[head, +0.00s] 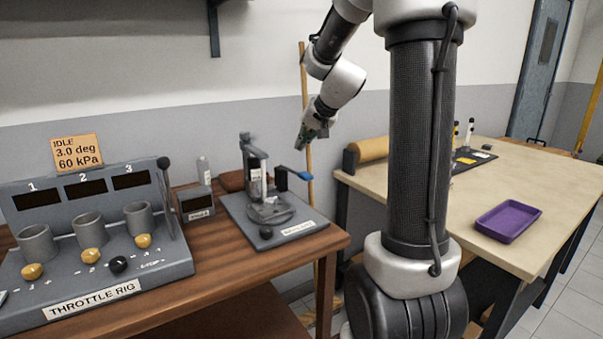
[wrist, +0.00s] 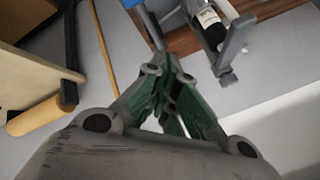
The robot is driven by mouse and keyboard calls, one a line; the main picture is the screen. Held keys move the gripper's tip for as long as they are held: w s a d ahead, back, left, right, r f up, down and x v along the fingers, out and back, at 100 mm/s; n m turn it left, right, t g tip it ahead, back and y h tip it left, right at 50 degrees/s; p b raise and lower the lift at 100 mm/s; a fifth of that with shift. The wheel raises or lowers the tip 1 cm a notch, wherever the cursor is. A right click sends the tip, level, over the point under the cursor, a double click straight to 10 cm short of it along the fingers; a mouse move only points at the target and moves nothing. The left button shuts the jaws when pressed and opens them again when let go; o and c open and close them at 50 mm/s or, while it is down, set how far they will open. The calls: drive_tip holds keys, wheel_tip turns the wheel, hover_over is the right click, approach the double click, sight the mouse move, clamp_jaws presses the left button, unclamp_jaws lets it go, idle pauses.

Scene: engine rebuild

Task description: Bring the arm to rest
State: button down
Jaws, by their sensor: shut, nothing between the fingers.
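My arm hangs down from the top of the head view. My gripper (head: 308,140) is near the wall, above the gap between the wooden bench and the pale table. In the wrist view my gripper (wrist: 168,88) has its green fingers drawn together, with nothing held. It touches nothing that I can see. The press-like fixture (head: 268,205) stands on the wooden bench, below and to the left of my gripper, and part of it shows at the top of the wrist view (wrist: 222,40).
The throttle rig (head: 100,240) with yellow and black knobs fills the bench's left side. A small grey box (head: 196,204) sits between rig and fixture. The pale table (head: 480,185) holds a purple tray (head: 507,221) and a tan roll (head: 370,149). A wooden pole (head: 304,85) leans on the wall.

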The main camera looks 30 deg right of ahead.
idle(0.4)
drive_tip(key=g, duration=0.2)
hover_over(308, 176)
wheel_tip(308, 176, down, 4)
drive_tip(key=shift+r+n+y, duration=0.2)
drive_tip(key=shift+n+y, duration=0.1)
drive_tip(key=shift+n, duration=0.1)
drive_tip(key=s+a+r+n+g+h, duration=0.1)
drive_tip(key=s+a+n, duration=0.2)
drive_tip(key=s, duration=1)
drive_tip(key=s+a+r+n+g, duration=0.1)
drive_tip(key=s+a+n, duration=0.2)
drive_tip(key=s, duration=1)
drive_tip(key=shift+s+a+r+n+h, duration=0.25)
drive_tip(key=shift+a+r+n+h, duration=0.15)
drive_tip(key=shift+a, duration=0.2)
